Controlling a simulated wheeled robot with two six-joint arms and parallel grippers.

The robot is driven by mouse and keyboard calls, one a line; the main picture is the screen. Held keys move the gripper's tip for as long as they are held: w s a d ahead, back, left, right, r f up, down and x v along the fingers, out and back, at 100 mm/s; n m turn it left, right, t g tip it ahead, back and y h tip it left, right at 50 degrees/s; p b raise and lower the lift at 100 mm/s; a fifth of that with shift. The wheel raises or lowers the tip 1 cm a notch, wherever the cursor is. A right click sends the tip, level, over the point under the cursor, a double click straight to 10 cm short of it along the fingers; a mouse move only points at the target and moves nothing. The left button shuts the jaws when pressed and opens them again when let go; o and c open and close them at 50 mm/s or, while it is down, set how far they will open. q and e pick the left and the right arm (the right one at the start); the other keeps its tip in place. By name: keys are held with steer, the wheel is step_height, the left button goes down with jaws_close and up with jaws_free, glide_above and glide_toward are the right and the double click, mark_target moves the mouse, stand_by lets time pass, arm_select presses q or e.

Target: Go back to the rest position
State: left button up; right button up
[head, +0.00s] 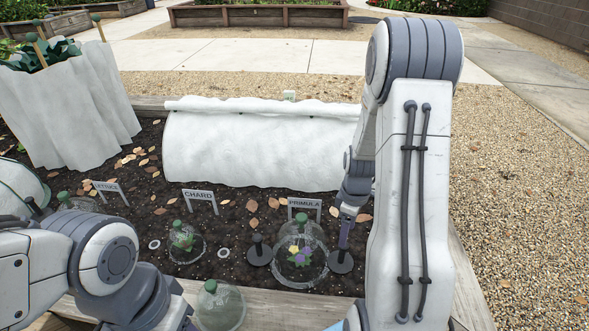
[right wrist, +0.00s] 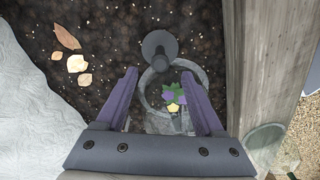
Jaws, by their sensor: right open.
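My right gripper (head: 343,236) is low over the soil at the PRIMULA sign (head: 304,205), seen edge-on in the head view. In the right wrist view its purple fingers (right wrist: 158,74) are spread, with nothing held between them. A clear cloche (head: 316,250) with a green knob covers a yellow and purple primula (head: 299,256), just left of the gripper. The primula also shows in the right wrist view (right wrist: 174,98). One dark knobbed weight (head: 341,263) sits below the gripper, another (head: 259,252) left of the cloche. My left arm enters at left; its gripper is out of view.
A smaller cloche (head: 185,248) stands by the CHARD sign (head: 199,195), and another glass cloche (head: 219,308) on the wooden front edge. A white fleece tunnel (head: 250,146) lies behind. Fleece-wrapped plants (head: 62,112) stand at left. Gravel (head: 520,190) is open at right.

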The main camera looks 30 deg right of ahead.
steer(key=a+r, duration=0.2)
steer(key=a, duration=0.1)
steer(key=w+a+r, duration=0.1)
steer(key=a+r, duration=0.1)
steer(key=a, duration=0.2)
steer(key=a+r, duration=0.1)
steer(key=a, duration=0.3)
steer(key=shift+w+r, duration=0.2)
steer(key=shift+r, duration=0.2)
steer(key=s+a+r, duration=0.3)
steer(key=a+r, duration=0.1)
steer(key=a, duration=0.6)
steer(key=s+a+r+y, duration=0.1)
steer(key=s+a+r, duration=0.2)
steer(key=s+a, duration=0.35)
steer(key=s+a+r, duration=0.3)
steer(key=s+a, duration=0.1)
steer(key=s, duration=0.5)
step_height(320, 180, up, 37)
steer(key=p, duration=3.7)
steer(key=shift+w+d+r, duration=0.15)
steer(key=shift+w+d, duration=0.1)
steer(key=shift+w, duration=0.2)
